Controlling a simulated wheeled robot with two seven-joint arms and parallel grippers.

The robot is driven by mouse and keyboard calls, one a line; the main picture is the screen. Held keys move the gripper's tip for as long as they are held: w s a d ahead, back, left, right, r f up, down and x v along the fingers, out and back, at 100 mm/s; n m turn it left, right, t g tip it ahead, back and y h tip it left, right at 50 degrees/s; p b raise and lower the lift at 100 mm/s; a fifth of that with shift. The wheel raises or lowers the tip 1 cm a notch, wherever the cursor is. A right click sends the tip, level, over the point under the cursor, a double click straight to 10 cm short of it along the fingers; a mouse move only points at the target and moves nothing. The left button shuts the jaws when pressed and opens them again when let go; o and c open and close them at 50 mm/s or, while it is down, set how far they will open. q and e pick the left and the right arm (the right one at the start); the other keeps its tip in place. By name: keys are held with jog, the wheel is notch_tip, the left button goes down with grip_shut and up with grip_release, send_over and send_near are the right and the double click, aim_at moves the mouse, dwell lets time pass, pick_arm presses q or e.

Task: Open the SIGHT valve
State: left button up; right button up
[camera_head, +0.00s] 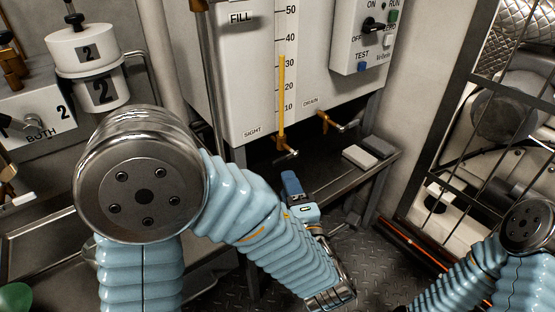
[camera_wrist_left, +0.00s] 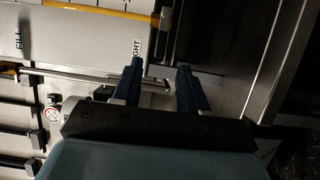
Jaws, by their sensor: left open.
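The SIGHT valve (camera_head: 284,150) sits below the yellow-filled gauge tube on the white tank, beside the SIGHT label. It has a brass body and a short metal lever pointing right. My left gripper (camera_head: 291,184) is just below and in front of it, apart from it in the picture. In the left wrist view the open blue fingers (camera_wrist_left: 160,84) are empty and point toward the tank's lower edge. The valve's brass end and lever (camera_wrist_left: 166,18) show at the top, beyond the fingertips. The right gripper is out of view; only part of my right arm shows.
The DRAIN valve (camera_head: 335,123) is right of the SIGHT valve, with a similar brass body. A metal shelf (camera_head: 381,176) with two small blocks lies below right. A control box (camera_head: 365,35) hangs above. A barred frame (camera_head: 455,110) stands at the right.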

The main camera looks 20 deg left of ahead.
aim_at(279, 164)
pick_arm(q)
jog(key=x, duration=0.9)
jog(key=shift+w+a, duration=0.15)
jog(key=shift+f, duration=0.1)
grip_shut()
